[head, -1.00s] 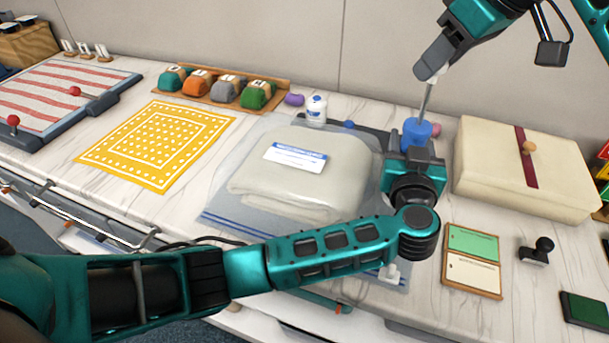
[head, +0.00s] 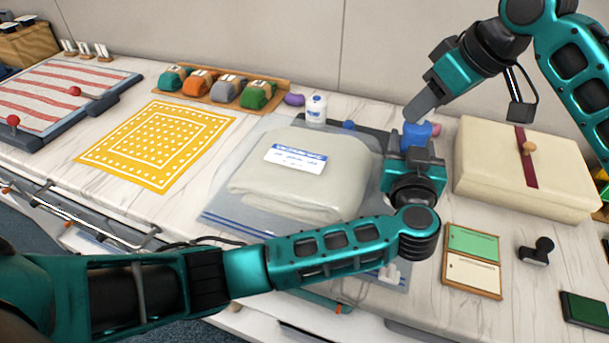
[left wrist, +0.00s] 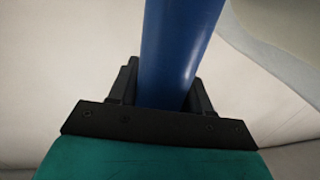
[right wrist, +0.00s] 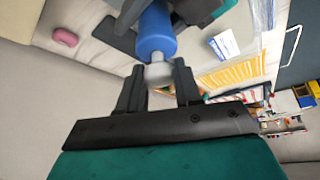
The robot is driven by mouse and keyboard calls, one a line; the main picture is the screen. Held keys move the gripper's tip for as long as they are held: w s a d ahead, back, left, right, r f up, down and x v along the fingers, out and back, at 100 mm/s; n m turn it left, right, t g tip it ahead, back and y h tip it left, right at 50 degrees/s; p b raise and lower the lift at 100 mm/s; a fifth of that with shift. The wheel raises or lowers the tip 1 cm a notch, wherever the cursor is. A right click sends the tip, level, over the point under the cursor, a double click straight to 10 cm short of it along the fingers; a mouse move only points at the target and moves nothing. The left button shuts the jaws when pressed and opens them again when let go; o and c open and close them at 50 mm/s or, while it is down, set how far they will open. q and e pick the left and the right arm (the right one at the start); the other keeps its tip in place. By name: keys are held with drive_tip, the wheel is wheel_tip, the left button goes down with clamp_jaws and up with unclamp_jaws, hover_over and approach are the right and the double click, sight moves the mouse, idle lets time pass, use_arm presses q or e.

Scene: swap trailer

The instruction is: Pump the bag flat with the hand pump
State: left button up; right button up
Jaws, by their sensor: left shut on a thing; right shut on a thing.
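The clear bag (head: 225,213) lies on the counter with a folded cream blanket (head: 300,190) inside, still thick, and a white and blue label (head: 295,159) on top. The blue hand pump (head: 416,131) stands at the bag's right side. My left gripper (head: 413,153) is shut around the pump's blue barrel (left wrist: 178,50). My right gripper (head: 414,113) is at the pump's top, shut on its grey handle (right wrist: 159,74), close above the barrel.
A cream box (head: 500,165) stands close on the right. A white bottle (head: 316,109) and a row of coloured pouches (head: 227,89) stand behind. A yellow patterned cloth (head: 155,145) lies left. A green and cream card board (head: 472,262) and a stamp (head: 536,251) lie front right.

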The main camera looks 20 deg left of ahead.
drive_tip(key=shift+r, duration=0.15)
drive_tip(key=shift+w, duration=0.1)
idle(1.9)
use_arm(q)
drive_tip(key=shift+f, duration=0.1)
use_arm(e)
drive_tip(key=shift+r, duration=4.05)
wheel_tip(320, 180, down, 8)
drive_tip(key=shift+f, duration=0.15)
drive_tip(key=o, duration=0.9)
drive_tip(key=shift+r, duration=0.2)
